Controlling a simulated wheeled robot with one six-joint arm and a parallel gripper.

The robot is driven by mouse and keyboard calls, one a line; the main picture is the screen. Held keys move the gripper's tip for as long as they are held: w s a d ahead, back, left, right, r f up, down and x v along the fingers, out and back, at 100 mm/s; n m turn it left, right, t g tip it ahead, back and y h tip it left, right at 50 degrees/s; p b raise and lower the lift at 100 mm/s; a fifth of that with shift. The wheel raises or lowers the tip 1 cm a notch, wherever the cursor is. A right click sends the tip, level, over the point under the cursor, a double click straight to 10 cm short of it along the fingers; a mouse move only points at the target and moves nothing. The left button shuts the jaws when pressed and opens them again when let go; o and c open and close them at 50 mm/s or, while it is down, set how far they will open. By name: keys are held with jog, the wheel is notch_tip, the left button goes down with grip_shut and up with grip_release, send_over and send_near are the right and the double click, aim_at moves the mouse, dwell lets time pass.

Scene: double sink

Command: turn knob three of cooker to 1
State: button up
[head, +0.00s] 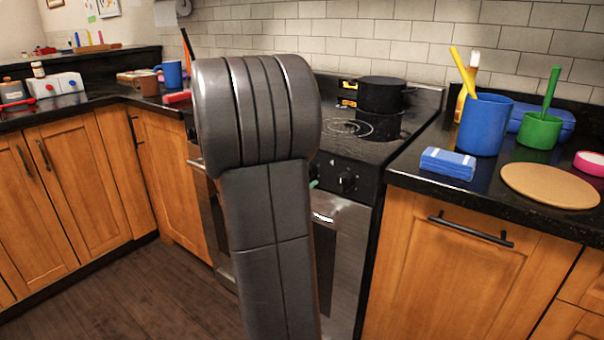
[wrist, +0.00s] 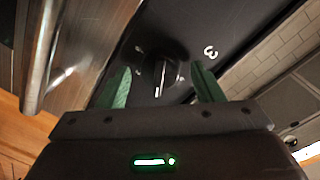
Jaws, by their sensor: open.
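The cooker (head: 372,205) stands in the middle of the head view, largely hidden behind my arm. A black knob with a pale mark (wrist: 158,74) sits on its dark front panel in the wrist view, with the digit 3 printed beside it. My gripper (wrist: 160,88) is open, with its two green fingers on either side of this knob. I cannot tell whether the fingers touch it. In the head view one black knob (head: 347,181) shows just right of my arm; the other knobs are hidden there.
A black pot (head: 381,94) stands on the cooktop. The counter at right holds a blue cup (head: 485,124), a blue sponge (head: 447,164), a green cup (head: 540,130) and a round board (head: 550,186). The oven handle (wrist: 44,55) runs along the left of the wrist view.

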jog(key=p+v, duration=0.2)
jog(key=v, duration=1.1)
jog(key=shift+s+a+p, duration=0.25)
jog(key=shift+s+p, duration=0.05)
jog(key=shift+s, duration=0.05)
jog(key=shift+r, duration=0.15)
jog(key=b+x, duration=0.2)
jog(key=x, duration=1.2)
jog(key=shift+b, duration=0.3)
jog(key=shift+a, duration=0.1)
